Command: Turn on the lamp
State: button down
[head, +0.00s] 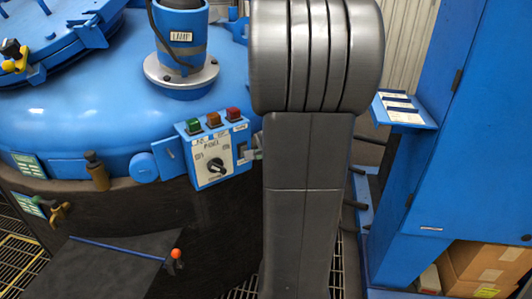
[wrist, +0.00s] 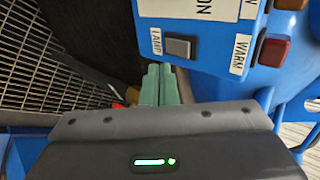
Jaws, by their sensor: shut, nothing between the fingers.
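The blue control panel box (head: 205,178) hangs on the side of the big blue vessel. On its right part sits a small switch (head: 242,150), partly beside my arm. In the wrist view the grey lamp switch (wrist: 178,47) lies next to a label reading LAMP (wrist: 155,41). My gripper (wrist: 158,68) is shut and empty, its pale green fingertips just below and left of the switch; I cannot tell if they touch the box. In the head view my gripper (head: 257,154) shows just right of the box, mostly hidden by my arm.
The panel has a black rotary knob (head: 217,166) and green (head: 193,126), orange (head: 214,119) and red (head: 233,114) lights. A labelled blue cylinder (head: 180,45) stands on the vessel. A blue cabinet (head: 450,130) and cardboard boxes (head: 487,266) are at right.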

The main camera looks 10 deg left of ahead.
aim_at(245, 147)
jog(key=shift+w+a+p, duration=0.6)
jog(key=shift+w+a, duration=1)
jog(key=shift+w, duration=0.05)
jog(key=shift+r, duration=0.1)
jog(key=shift+w+a+r+p, duration=0.15)
jog(key=shift+r+p, duration=0.1)
jog(key=shift+p, duration=0.95)
jog(key=p, duration=0.3)
jog(key=shift+w+a+r+g+h, duration=0.2)
jog(key=shift+g+h, duration=0.1)
jog(key=shift+g, duration=0.1)
jog(key=shift+w+f, duration=0.1)
jog(key=shift+f, duration=0.3)
jog(key=shift+r, duration=0.1)
jog(key=shift+r, duration=0.1)
